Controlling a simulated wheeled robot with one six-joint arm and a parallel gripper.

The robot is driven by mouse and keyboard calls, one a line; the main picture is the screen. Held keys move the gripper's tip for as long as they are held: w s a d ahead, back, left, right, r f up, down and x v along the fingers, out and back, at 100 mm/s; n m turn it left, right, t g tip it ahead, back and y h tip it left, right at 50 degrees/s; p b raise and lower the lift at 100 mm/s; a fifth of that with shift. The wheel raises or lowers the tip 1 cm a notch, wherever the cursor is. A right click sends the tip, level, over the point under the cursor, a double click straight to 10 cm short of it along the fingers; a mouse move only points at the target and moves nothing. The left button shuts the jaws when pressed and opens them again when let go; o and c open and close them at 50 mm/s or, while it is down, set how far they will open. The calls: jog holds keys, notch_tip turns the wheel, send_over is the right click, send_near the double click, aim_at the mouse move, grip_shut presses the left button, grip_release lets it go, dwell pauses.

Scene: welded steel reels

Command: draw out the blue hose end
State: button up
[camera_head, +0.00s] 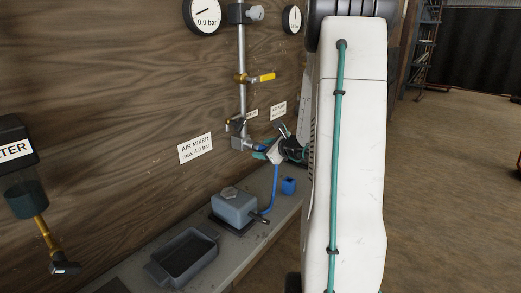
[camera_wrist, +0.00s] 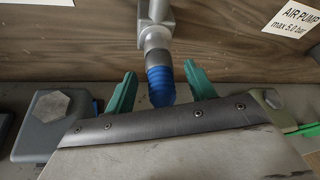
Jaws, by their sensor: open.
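The blue hose end (camera_wrist: 160,85) is a ribbed blue piece seated at the lower end of a grey metal pipe fitting (camera_wrist: 156,40) in the wrist view. In the head view the hose end (camera_head: 261,147) is small and partly hidden by my gripper. My gripper (camera_wrist: 160,70) is open, with one green finger on each side of the hose end and a visible gap on both sides. It also shows in the head view (camera_head: 269,147), at the foot of the vertical pipe (camera_head: 242,90). A blue hose (camera_head: 271,190) runs below my gripper towards a grey box (camera_head: 233,206).
The grey box with a hex bolt also stands left of my gripper in the wrist view (camera_wrist: 45,120). A small blue block (camera_head: 288,186) and a grey tray (camera_head: 184,258) are on the bench. The wooden wall (camera_head: 120,90) carries gauges and a yellow-handled valve (camera_head: 262,77).

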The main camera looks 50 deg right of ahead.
grip_shut()
jog(key=shift+s+d, duration=0.1)
jog(key=shift+s, duration=0.6)
dwell(0.3)
jog(key=s, duration=0.8)
jog(key=shift+d+f, duration=0.25)
jog(key=shift+d, duration=0.05)
dwell(0.7)
